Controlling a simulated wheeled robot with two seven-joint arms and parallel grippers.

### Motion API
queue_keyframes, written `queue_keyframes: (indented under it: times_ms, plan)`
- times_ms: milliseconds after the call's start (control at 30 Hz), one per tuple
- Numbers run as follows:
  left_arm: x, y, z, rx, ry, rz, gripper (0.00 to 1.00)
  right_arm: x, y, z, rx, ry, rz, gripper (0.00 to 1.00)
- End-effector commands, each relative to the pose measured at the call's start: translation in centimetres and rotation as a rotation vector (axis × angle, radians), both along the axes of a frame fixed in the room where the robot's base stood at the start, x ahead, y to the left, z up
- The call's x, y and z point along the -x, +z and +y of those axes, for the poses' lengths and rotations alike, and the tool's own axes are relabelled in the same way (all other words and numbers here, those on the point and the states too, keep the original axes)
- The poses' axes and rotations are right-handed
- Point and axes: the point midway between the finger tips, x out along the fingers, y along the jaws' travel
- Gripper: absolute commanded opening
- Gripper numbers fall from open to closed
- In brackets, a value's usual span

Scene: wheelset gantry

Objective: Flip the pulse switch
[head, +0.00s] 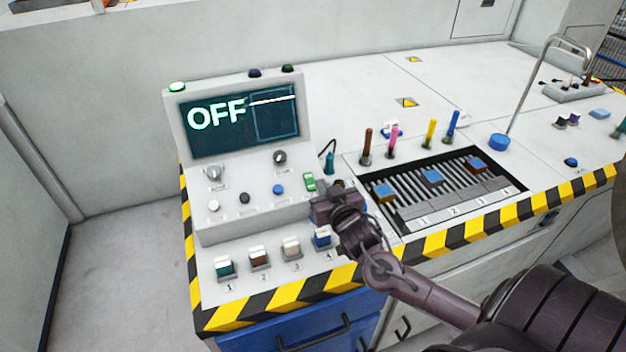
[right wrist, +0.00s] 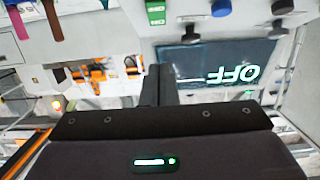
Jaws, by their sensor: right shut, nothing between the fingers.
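The control console (head: 180,125) stands at the left of the white bench, with a screen (head: 240,120) that reads OFF. A small green-and-white switch (head: 309,181) sits at the right of its sloped panel; I cannot read a label that names it as the pulse switch. The green switch also shows at the top of the right wrist view (right wrist: 155,12). My right gripper (head: 322,196) is shut and empty, just below and right of the green switch in the head view. In the right wrist view its shut fingers (right wrist: 159,85) appear apart from the switch. My left gripper is out of view.
Knobs and buttons, including a blue button (head: 278,189), lie left of the green switch. Several numbered switches (head: 258,257) line the front ledge. A slotted tray (head: 510,184) and coloured handles (head: 431,132) stand to the right. The bench behind is mostly clear.

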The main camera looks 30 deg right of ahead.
Motion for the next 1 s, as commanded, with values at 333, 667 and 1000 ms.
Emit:
queue_keyframes:
  times_ms: [333, 667, 1000]
  plan:
    - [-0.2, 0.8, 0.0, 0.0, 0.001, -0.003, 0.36, -5.5, -2.1, -1.3, 0.001, -0.001, 0.002, 0.0]
    - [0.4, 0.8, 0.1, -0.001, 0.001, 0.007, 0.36, -6.8, -4.0, -1.6, 0.001, 0.001, 0.001, 0.0]
    - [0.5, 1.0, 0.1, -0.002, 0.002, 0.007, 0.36, -6.8, -3.9, -1.6, -0.001, 0.001, 0.003, 0.0]
